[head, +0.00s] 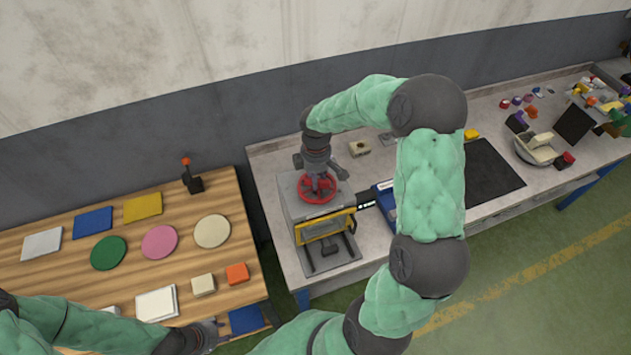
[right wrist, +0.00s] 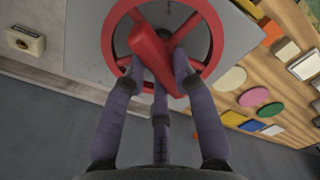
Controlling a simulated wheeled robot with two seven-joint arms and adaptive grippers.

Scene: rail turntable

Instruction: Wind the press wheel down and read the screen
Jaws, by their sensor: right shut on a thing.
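The press (head: 292,207) is a grey box on the grey bench, with a yellow-framed front opening. Its red wheel (head: 303,194) lies on top and shows large in the right wrist view (right wrist: 208,20). My right gripper (head: 318,172) points down over the wheel, its fingers shut around the wheel's red handle (right wrist: 150,50). They hide part of the wheel in the head view. A small dark display (head: 366,202) with tiny light marks sits right of the press; I cannot read it. My left gripper (head: 214,328) is low over the wooden table's front edge; its opening is unclear.
The wooden table (head: 60,270) on the left carries coloured squares, discs and small blocks, and a red-topped lever (head: 190,178). A dark panel (head: 490,175) and a bowl (head: 535,148) stand further right on the bench. My right arm covers the bench middle.

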